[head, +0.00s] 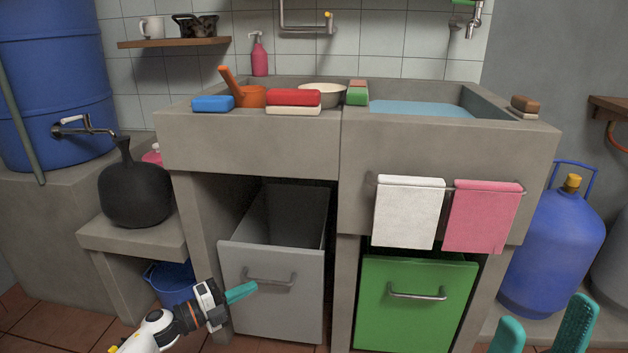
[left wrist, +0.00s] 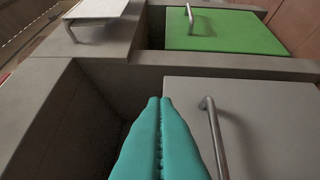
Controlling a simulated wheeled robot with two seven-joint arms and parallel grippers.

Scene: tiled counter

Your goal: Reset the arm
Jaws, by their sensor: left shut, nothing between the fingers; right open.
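My left gripper (head: 240,292) has teal fingers pressed together with nothing between them. In the head view it is low in front of the grey drawer (head: 238,310), close to the left part of its metal handle (head: 268,281). I cannot tell whether it touches the drawer. In the left wrist view the shut fingers (left wrist: 160,110) point beside the grey drawer's handle (left wrist: 213,135). The grey drawer is pulled out and looks empty inside. My right gripper (head: 545,330) shows only its two teal fingertips at the bottom right, spread apart and empty.
A green drawer (head: 415,322) with a metal handle is on the right under the concrete sink (head: 250,143). White (head: 408,212) and pink (head: 482,217) towels hang on a rail above it. A blue gas cylinder (head: 550,250) stands right; a blue bucket (head: 170,284) is left.

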